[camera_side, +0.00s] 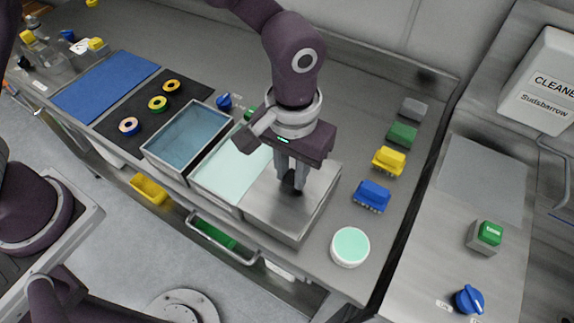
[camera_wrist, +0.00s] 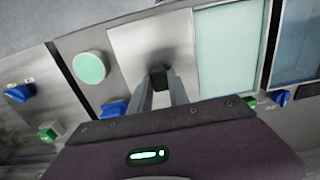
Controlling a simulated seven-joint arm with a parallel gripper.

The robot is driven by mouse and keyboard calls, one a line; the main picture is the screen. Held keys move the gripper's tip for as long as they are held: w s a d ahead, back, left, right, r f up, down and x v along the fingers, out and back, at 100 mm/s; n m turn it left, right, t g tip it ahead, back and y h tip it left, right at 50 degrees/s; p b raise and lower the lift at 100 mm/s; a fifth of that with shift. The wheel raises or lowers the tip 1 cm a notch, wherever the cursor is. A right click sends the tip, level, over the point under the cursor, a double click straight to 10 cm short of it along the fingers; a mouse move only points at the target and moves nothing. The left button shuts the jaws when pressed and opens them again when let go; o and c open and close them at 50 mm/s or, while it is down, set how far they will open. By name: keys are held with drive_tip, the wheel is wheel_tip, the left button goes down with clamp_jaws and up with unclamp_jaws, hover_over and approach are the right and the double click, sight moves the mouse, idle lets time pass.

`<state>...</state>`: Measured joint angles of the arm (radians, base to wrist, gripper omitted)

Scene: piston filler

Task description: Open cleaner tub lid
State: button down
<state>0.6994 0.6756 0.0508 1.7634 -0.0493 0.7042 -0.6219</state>
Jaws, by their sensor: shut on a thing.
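A flat grey metal lid (camera_side: 262,207) covers the rightmost of three side-by-side tubs in the side view. It appears level and seated on its tub; its contents are hidden. The lid also shows in the wrist view (camera_wrist: 130,35). A small black knob (camera_wrist: 160,75) stands on the lid. My gripper (camera_side: 290,184) points down over the lid, its two fingers shut on the knob. The wrist view shows the fingertips (camera_wrist: 160,86) on either side of it.
The middle tub (camera_side: 222,178) holds pale green liquid, and the left tub (camera_side: 187,137) blue liquid; both are uncovered. A round white tub with a green top (camera_side: 350,246) stands at the right front. Several brushes, including a blue one (camera_side: 372,195), line the right side.

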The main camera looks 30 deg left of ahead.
sight(291, 176)
drive_tip(key=c, duration=1.2)
unclamp_jaws()
drive_tip(key=shift+c, duration=0.2)
drive_tip(key=shift+r, duration=0.1)
wheel_tip(291, 176, up, 7)
drive_tip(key=s+a+r+t+h, duration=0.1)
drive_tip(key=s+a+r+t, duration=0.15)
drive_tip(key=a+r, duration=1.05)
drive_tip(key=s+a+t+y, duration=0.1)
drive_tip(key=s+a+t, duration=0.2)
drive_tip(key=s+a, duration=0.8)
drive_tip(key=shift+s+a+f, duration=0.2)
drive_tip(key=shift+s+a, duration=0.05)
drive_tip(key=shift+s, duration=0.45)
